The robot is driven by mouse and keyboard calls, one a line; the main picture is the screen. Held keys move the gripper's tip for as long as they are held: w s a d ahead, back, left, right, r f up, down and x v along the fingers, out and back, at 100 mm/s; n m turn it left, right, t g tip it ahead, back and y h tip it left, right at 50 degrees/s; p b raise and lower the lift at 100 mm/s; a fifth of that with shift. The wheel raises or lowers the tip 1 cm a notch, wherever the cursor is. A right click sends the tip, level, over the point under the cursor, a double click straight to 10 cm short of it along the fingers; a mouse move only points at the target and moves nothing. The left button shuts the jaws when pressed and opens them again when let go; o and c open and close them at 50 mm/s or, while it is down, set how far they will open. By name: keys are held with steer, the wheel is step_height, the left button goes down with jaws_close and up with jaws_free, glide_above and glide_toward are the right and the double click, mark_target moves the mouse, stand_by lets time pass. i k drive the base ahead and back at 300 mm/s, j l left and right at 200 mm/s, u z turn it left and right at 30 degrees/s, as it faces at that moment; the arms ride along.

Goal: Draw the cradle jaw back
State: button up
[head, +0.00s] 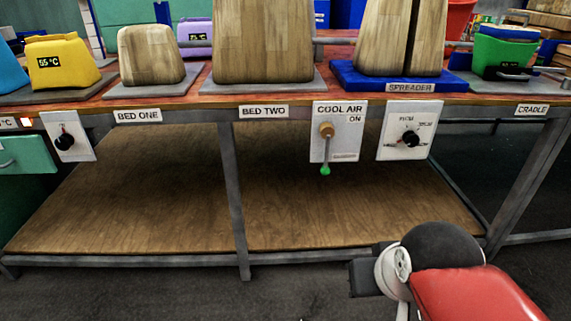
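The white CRADLE label (532,110) is on the front edge of the bench at the far right. Above it stands a green tub-shaped piece (503,54) with a dark display and a blue top, on a grey plate. A pale bar (514,76) sticks out low at its front right. I cannot tell which part is the cradle jaw or how far it is drawn. A black, white and red part that looks like my arm shows at the lower right, in front of the bench and well below the cradle. No gripper fingers can be made out.
The bench (290,102) carries wooden blocks on plates, a yellow piece (62,62) and the blue spreader base (400,78). A COOL AIR lever (326,150) and dial panels (407,138) hang from its front. Metal legs frame a low wooden shelf (340,195). Floor in front is clear.

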mark_target(495, 73)
steer(key=z, duration=1.25)
